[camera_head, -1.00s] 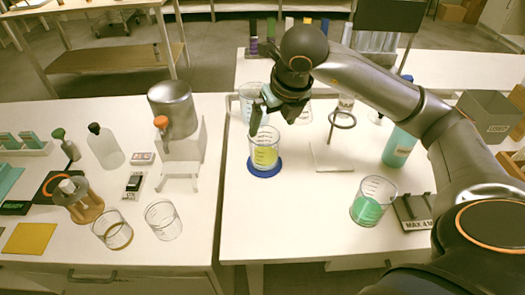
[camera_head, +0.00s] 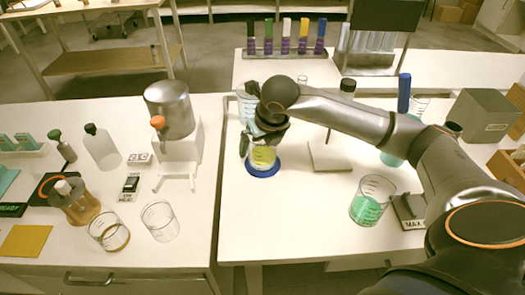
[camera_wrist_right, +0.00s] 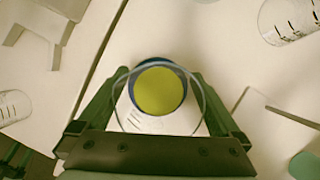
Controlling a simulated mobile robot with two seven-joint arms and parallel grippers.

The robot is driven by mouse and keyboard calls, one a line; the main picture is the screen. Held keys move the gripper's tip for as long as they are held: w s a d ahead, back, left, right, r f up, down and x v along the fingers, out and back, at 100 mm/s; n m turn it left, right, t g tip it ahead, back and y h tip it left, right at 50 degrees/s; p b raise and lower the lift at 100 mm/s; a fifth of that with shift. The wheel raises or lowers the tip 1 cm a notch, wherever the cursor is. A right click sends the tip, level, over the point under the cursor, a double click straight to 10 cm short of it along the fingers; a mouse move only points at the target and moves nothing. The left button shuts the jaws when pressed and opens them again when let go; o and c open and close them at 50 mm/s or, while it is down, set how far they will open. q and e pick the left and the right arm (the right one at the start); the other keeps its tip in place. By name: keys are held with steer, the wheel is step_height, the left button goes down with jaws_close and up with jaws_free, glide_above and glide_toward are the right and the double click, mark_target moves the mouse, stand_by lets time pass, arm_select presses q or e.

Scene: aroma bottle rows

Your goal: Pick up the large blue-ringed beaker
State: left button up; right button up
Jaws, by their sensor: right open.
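The beaker with yellow liquid (camera_head: 263,157) stands upright on a blue disc or ring (camera_head: 264,172) near the left edge of the right-hand table. My right gripper (camera_head: 262,143) is open and pointed down over it, hiding its upper part in the head view. In the right wrist view the beaker (camera_wrist_right: 158,95) is seen from above, its round rim between the two spread green fingers (camera_wrist_right: 156,100). I cannot tell whether either finger touches the glass. My left gripper is not in view.
A clear beaker (camera_head: 246,99) stands close behind the gripper. A stand with a pale base (camera_head: 328,157) is to the right. A beaker of green liquid (camera_head: 367,209) stands front right. The table in front of the yellow beaker is clear.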

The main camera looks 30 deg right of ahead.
steer(key=c, duration=1.3)
steer(key=shift+c, duration=0.5)
steer(key=shift+r, duration=0.15)
